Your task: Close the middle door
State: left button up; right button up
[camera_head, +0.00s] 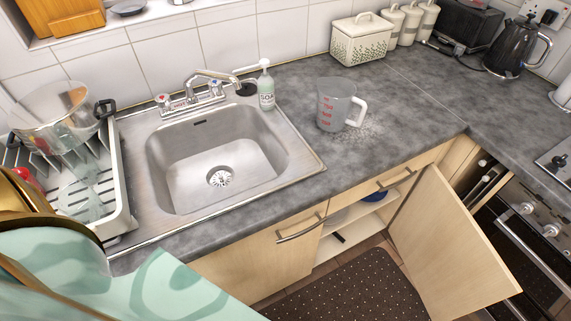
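A light wood cabinet door (448,250) under the counter stands wide open at the lower right, swung out toward me over the floor. Its cabinet opening (345,222) shows shelves with a blue item and a few other things, partly hidden. To its left, another light wood door (250,262) with a bar handle is shut. Neither of my grippers shows; teal and gold parts, which seem to be mine, fill the lower left corner and hide what is behind them.
A dark dotted mat (350,292) lies on the floor below the open door. An oven (525,240) stands right of the door. Above are a sink (218,160), a measuring jug (336,105) and a dish rack (118,190). The counter right of the jug is mostly clear.

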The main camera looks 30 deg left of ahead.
aim_at(456, 272)
jog(key=l+u, duration=0.4)
jog(key=k+l+u, duration=0.15)
jog(key=l+u, duration=0.25)
jog(key=k+l+u, duration=0.2)
jog(key=l+u, duration=0.2)
jog(key=k+l, duration=0.25)
jog(key=l, duration=0.2)
jog(key=k+l+u, duration=0.15)
jog(key=l, duration=0.25)
jog(key=k+l, duration=0.4)
jog(key=u, duration=0.05)
